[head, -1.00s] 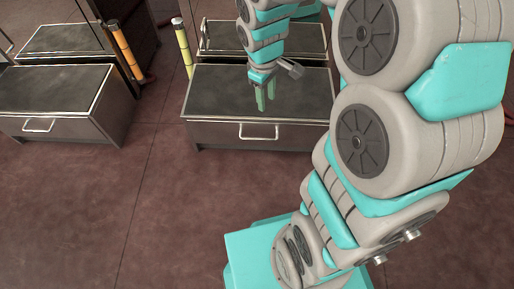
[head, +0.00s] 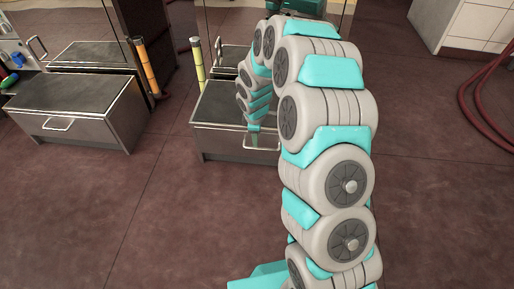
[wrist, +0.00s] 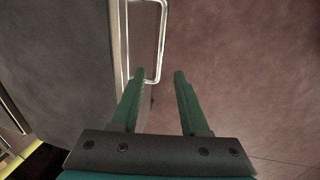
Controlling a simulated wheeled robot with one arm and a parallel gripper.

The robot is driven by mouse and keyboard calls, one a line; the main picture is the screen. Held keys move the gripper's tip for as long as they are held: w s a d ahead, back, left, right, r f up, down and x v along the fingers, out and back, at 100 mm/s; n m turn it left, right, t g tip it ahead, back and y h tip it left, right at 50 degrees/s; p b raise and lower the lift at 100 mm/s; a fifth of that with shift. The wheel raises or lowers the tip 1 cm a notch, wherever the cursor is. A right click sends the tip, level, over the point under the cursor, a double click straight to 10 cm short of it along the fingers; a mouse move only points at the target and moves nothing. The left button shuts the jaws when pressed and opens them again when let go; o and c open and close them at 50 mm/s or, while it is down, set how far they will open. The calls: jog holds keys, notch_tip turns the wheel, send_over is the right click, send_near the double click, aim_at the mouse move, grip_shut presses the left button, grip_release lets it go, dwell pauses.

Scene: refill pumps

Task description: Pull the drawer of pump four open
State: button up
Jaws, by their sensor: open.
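A low metal drawer unit (head: 222,140) with a dark top and bright edging stands at centre left in the head view, beside a yellow post. I see no pump number. Its bar handle is partly hidden by my arm there, but the handle (wrist: 161,42) shows clearly in the wrist view. My gripper (wrist: 159,74) is open, with two green fingers. Its fingertips are close to the near end of the handle, with nothing held between them; I cannot tell whether they touch it. In the head view my gripper (head: 254,140) is small, just in front of the drawer's face.
A similar drawer unit (head: 75,122) with its own handle stands at left, beside an orange post (head: 146,66). The yellow post (head: 197,62) is between the units. A red hose (head: 482,108) and white cabinet (head: 472,28) are at right. The floor in front is clear.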

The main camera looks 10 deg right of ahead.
aim_at(257, 149)
notch_tip(257, 149, down, 7)
jog(key=w, duration=0.1)
jog(key=shift+d, duration=0.2)
jog(key=shift+r, duration=0.1)
jog(key=shift+c, duration=0.3)
jog(key=shift+w, duration=0.1)
grip_shut()
dwell(0.9)
